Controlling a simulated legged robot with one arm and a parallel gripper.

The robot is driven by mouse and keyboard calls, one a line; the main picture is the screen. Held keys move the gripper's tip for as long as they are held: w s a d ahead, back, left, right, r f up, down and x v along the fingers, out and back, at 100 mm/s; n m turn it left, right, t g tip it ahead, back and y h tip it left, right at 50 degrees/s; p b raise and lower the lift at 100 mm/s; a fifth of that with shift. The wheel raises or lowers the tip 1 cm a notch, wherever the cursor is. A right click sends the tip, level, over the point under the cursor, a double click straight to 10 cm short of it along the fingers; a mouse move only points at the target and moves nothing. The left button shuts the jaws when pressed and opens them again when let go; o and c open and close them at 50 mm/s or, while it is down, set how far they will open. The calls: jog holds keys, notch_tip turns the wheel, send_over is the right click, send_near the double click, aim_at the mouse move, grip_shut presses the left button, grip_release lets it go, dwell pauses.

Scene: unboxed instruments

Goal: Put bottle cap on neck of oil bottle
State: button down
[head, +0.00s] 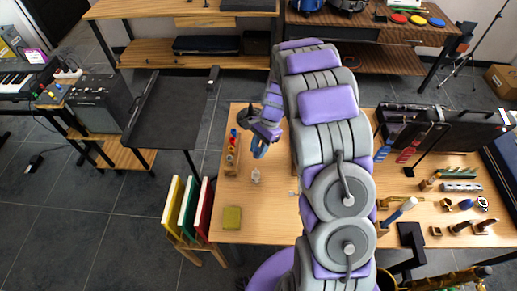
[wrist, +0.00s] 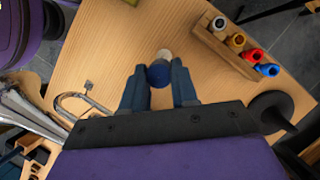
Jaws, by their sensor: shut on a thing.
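My gripper (head: 260,148) is above the left part of the wooden table, pointing down. In the wrist view, its two blue fingers (wrist: 159,80) are shut on a small round dark blue thing, apparently the bottle cap (wrist: 159,74). A small pale bottle, apparently the oil bottle (head: 255,176), stands upright on the table just below and in front of the gripper in the head view. In the wrist view, a pale round thing, likely this bottle (wrist: 164,55), shows just beyond the cap. I cannot tell whether they touch; the bottle's neck is largely hidden.
A wooden rack (wrist: 226,50) with several coloured small bottles stands right of the gripper in the wrist view. A yellow-green block (head: 232,217) lies near the table's front left. A bent metal piece (wrist: 72,98) lies nearby. The wood around the bottle is clear.

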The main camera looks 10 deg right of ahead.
aim_at(255, 170)
jog(key=shift+s+a+f+m, duration=0.15)
jog(key=shift+a+f, duration=0.1)
jog(key=shift+a, duration=0.25)
jog(key=shift+a+f+m, duration=0.15)
jog(key=shift+a+f, duration=0.1)
jog(key=shift+a, duration=0.2)
jog(key=f+b, duration=0.2)
jog(key=f, duration=0.1)
jog(key=f+b, duration=0.1)
jog(key=shift+d+f, duration=0.25)
jog(key=shift+d, duration=0.15)
jog(key=shift+a, duration=0.55)
jog(key=shift+d+f, duration=0.1)
jog(key=shift+d, duration=0.65)
jog(key=b+x, duration=0.2)
jog(key=shift+a+f, duration=0.15)
jog(key=shift+f, duration=0.3)
jog(key=shift+a+f, duration=0.1)
jog(key=shift+f, duration=0.45)
jog(key=shift+d+f, duration=0.25)
jog(key=shift+d, duration=0.2)
jog(key=shift+d+f, duration=0.25)
jog(key=shift+d, duration=0.25)
jog(key=shift+a, duration=0.75)
jog(key=shift+d+f, duration=0.4)
jog(key=shift+d, duration=0.2)
